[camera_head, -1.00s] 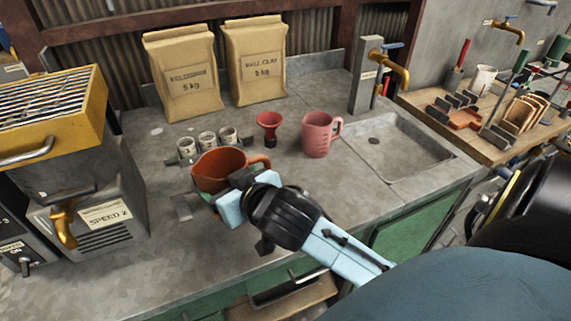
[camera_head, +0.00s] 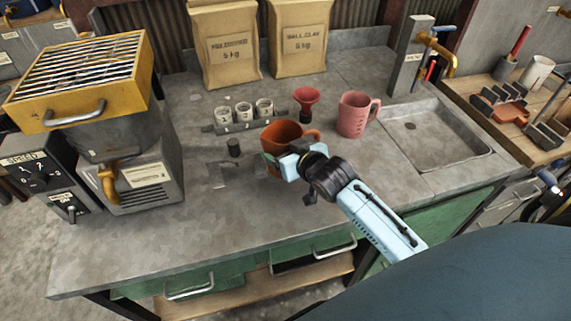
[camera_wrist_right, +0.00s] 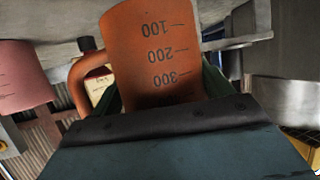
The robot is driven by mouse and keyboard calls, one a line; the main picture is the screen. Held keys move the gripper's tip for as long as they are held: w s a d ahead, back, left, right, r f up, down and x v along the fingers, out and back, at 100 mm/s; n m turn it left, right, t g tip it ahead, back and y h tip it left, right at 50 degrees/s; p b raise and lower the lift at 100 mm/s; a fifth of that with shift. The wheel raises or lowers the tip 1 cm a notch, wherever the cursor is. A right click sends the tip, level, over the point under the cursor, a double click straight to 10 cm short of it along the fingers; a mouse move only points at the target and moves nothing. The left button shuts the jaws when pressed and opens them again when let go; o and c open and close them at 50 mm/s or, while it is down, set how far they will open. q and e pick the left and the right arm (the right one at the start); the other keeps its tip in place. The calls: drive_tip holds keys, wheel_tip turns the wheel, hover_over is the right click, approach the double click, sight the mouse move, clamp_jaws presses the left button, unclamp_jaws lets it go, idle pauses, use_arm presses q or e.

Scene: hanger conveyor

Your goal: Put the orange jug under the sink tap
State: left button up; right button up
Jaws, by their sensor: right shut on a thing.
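The orange jug (camera_head: 284,133) is above or on the middle of the grey bench; I cannot tell if it touches the bench. My right gripper (camera_head: 287,163) is shut on it from the near side. In the right wrist view the jug (camera_wrist_right: 155,55) fills the middle, with printed marks 100, 200, 300 and its handle to the left. The sink (camera_head: 435,140) is an empty shallow basin at the bench's right. The brass tap (camera_head: 442,55) stands on a grey post at its back left. My left gripper is out of view.
A pink jug (camera_head: 355,115) stands between the orange jug and the sink. A red funnel (camera_head: 306,100) and a rack of small white cups (camera_head: 243,112) are behind the orange jug. Clay bags (camera_head: 225,45) stand at the back.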

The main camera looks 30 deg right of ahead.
drive_tip(key=shift+f+b, duration=0.35)
drive_tip(key=shift+f, duration=1.95)
drive_tip(key=shift+f, duration=0.1)
drive_tip(key=o, duration=1)
